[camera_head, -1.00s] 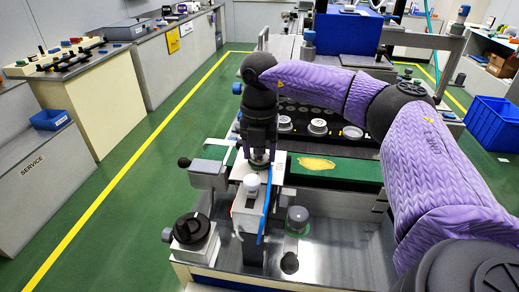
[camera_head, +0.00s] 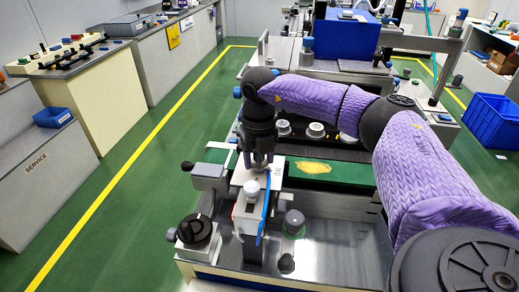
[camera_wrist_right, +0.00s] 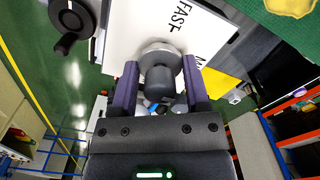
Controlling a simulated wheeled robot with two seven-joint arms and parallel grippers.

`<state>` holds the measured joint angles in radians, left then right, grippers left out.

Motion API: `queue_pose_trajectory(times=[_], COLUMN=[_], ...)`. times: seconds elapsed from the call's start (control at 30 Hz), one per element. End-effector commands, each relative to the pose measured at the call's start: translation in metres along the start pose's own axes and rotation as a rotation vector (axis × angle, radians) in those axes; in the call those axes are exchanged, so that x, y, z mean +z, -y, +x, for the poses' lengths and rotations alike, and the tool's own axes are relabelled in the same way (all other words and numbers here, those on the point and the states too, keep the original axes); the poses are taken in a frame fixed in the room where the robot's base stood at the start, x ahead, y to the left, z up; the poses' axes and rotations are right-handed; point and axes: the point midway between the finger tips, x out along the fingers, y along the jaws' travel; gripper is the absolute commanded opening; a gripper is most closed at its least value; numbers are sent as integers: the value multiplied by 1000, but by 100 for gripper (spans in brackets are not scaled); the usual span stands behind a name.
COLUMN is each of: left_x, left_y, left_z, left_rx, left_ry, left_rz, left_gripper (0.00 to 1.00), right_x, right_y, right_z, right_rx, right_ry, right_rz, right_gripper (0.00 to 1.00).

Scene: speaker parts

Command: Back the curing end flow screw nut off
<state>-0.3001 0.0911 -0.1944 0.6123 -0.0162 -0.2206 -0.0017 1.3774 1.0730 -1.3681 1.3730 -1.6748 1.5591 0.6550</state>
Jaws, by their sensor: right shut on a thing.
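My right gripper (camera_head: 258,165) points down over the white-topped unit (camera_head: 240,180) at the front of the machine. In the right wrist view, the two fingers of the right gripper (camera_wrist_right: 160,68) stand on either side of a grey round nut (camera_wrist_right: 160,82) with a wider pale disc (camera_wrist_right: 160,52) beyond it. In the head view the fingers largely hide the nut. My left gripper is not in view.
A white knob (camera_head: 251,189) and a blue strip (camera_head: 265,215) are close in front of the gripper. A black dial (camera_head: 194,230) stands to the left and a grey knob (camera_head: 295,220) to the right. A green belt (camera_head: 345,172) lies behind.

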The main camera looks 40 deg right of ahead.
Motion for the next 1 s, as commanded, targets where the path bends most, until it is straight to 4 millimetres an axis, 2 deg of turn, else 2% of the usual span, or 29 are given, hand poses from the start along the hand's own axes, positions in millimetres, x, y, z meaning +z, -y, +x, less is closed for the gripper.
queue_pose_trajectory(times=[0.4,1.0], left_x=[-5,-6], left_y=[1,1], left_z=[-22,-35], left_rx=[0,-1], left_ry=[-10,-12], left_rz=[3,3], left_gripper=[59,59], right_x=[0,0], right_y=[0,0], right_z=[-1,1], right_rx=[0,0], right_ry=[0,-1], right_rz=[-391,-909], right_gripper=[1,1])
